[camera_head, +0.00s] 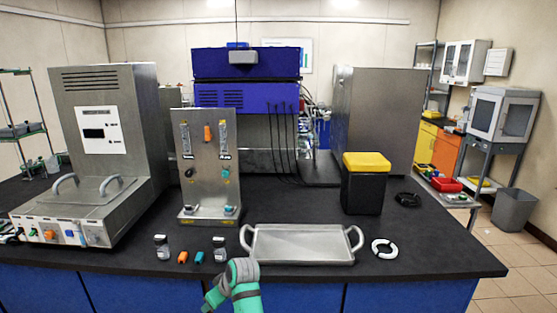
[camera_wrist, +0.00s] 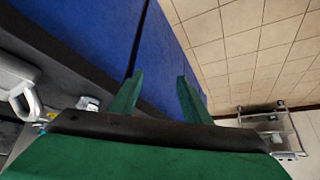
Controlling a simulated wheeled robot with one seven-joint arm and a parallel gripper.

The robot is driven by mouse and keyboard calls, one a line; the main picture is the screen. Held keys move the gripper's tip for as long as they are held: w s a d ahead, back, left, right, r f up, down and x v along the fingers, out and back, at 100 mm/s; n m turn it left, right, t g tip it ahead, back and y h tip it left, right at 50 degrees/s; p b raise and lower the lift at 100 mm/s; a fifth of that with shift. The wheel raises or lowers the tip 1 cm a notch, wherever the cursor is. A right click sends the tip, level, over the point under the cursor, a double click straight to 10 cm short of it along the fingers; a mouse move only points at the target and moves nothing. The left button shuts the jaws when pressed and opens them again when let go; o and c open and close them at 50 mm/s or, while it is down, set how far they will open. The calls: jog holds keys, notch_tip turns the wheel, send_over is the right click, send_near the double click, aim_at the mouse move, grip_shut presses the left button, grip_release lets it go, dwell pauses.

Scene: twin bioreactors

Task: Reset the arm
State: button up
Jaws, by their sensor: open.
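My gripper (camera_wrist: 159,92) shows in the wrist view with its two green fingers apart and nothing between them. Behind them are the blue cabinet fronts (camera_wrist: 90,40) below the bench and the tiled floor (camera_wrist: 235,50). Part of my green and grey arm (camera_head: 237,283) shows in the head view at the front edge of the bench, below the metal tray. My fingertips cannot be made out in the head view.
The dark bench (camera_head: 440,255) holds a two-handled metal tray (camera_head: 300,245), a white ring (camera_head: 384,248), a yellow-lidded black bin (camera_head: 364,185), two small jars (camera_head: 161,246) and an upright metal panel (camera_head: 206,160). A steel machine (camera_head: 110,125) stands left. The front right bench is clear.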

jog(key=s+d+f+m+t, duration=0.1)
jog(key=s+f+m+t, duration=0.1)
jog(key=s+f, duration=0.5)
jog(key=s+d+f+m+t, duration=0.15)
jog(key=s+f, duration=0.25)
jog(key=f, duration=0.6)
jog(key=s+d+f+m+t+h, duration=0.1)
jog(key=s+d+f+m+t, duration=0.3)
jog(key=s, duration=0.7)
jog(key=s+d+m+h, duration=0.15)
jog(key=s+d, duration=0.35)
jog(key=s, duration=0.5)
jog(key=s+d+r+t+h, duration=0.1)
jog(key=s+d+r, duration=0.2)
jog(key=s+r, duration=0.3)
jog(key=s+d+r+m+t+h, duration=0.1)
jog(key=s+d+r, duration=0.2)
jog(key=s+r, duration=0.4)
jog(key=s+d+r+t+h, duration=0.1)
jog(key=s+d+r+t, duration=0.1)
jog(key=s+r, duration=0.4)
jog(key=s+d, duration=0.1)
jog(key=s, duration=0.3)
jog(key=shift+r, duration=0.15)
jog(key=shift+w, duration=0.1)
